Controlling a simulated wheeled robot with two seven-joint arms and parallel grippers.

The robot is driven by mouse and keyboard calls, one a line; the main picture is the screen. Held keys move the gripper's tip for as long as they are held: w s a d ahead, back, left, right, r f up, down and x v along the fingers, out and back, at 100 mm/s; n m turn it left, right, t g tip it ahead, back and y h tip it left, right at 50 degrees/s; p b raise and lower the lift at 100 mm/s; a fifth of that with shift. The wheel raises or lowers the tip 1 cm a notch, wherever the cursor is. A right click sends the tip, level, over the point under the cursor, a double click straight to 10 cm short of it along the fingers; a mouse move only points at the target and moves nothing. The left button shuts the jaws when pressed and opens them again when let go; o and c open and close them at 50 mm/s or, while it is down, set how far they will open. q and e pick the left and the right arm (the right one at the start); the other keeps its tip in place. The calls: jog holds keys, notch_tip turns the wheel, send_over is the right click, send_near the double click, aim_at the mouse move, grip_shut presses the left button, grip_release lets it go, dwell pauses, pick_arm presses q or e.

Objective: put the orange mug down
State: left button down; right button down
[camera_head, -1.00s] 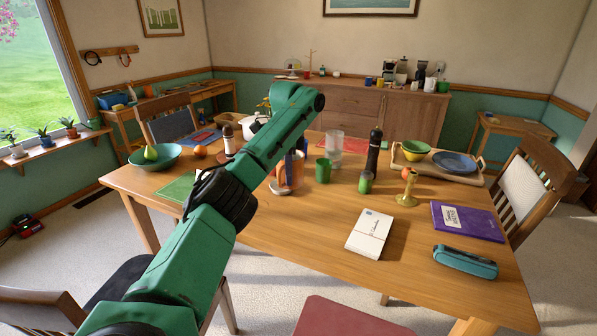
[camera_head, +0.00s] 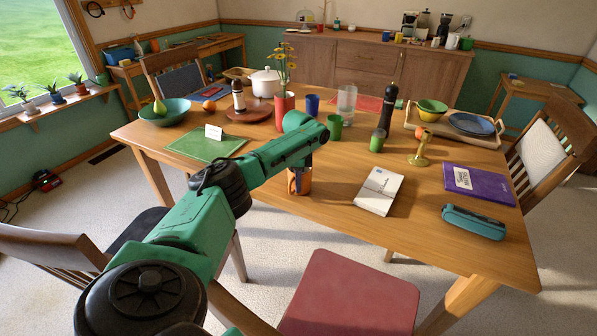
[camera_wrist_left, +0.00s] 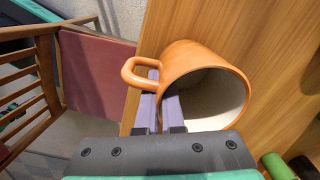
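The orange mug (camera_head: 306,184) shows at the front edge of the wooden table (camera_head: 338,222), partly hidden by my left gripper (camera_head: 293,182). In the left wrist view the mug (camera_wrist_left: 207,62) is large, with its pale inside facing the camera and its loop handle on the left. The purple fingers of my left gripper (camera_wrist_left: 160,103) are close together at the handle side of the mug and appear shut on it. I cannot tell whether the mug's base touches the table. My right gripper is not in view.
A white box-like book (camera_head: 379,191) lies right of the mug. Behind stand a green cup (camera_head: 334,128), a red flower vase (camera_head: 284,108) and a dark pepper mill (camera_head: 387,108). A green mat (camera_head: 207,145) lies left. A red-seated chair (camera_head: 350,296) stands in front.

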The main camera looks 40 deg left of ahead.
pick_arm(q)
jog(key=c, duration=1.1)
grip_release()
jog(key=shift+d, duration=0.1)
jog(key=shift+o, duration=0.2)
notch_tip(320, 180, up, 12)
jog(key=shift+r, duration=0.15)
jog(key=shift+s, duration=0.1)
